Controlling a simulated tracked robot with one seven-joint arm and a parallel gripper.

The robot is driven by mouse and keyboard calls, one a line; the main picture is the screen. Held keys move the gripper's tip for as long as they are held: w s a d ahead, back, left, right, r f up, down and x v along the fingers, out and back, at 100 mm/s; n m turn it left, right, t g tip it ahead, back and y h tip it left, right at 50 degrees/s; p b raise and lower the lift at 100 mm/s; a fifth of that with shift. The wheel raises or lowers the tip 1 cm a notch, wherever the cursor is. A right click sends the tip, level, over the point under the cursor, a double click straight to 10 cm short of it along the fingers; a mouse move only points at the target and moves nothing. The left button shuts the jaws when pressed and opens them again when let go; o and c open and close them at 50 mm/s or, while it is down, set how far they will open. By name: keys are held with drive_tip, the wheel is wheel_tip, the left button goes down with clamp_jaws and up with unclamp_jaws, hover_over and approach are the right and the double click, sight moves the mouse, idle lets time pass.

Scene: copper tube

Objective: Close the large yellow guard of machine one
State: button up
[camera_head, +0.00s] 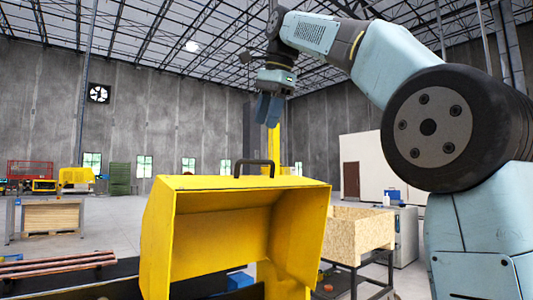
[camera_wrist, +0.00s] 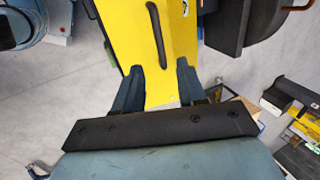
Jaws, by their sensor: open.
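The large yellow guard (camera_head: 170,235) stands raised in the middle of the head view, its hollow inside facing me. Its black handle (camera_head: 253,163) is on the top edge. My gripper (camera_head: 268,119) points down above the handle, apart from it, with its blue fingers open and empty. In the wrist view a yellow surface (camera_wrist: 180,50), seemingly the guard, lies beyond my open fingers (camera_wrist: 158,72). The dark handle (camera_wrist: 157,35) runs lengthwise along it, ahead of the gap between the fingertips. The exact distance from fingers to handle cannot be told.
A wooden crate (camera_head: 355,235) on a dark stand is right of the guard. Copper-coloured tubes (camera_head: 60,262) lie at the lower left. A yellow post (camera_head: 273,150) rises behind the guard. A wooden box on a bench (camera_head: 52,217) stands farther left. Open floor lies beyond.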

hover_over(258, 179)
drive_tip(key=f, duration=0.9)
drive_tip(key=shift+s, duration=0.3)
drive_tip(key=shift+c, duration=0.3)
clamp_jaws()
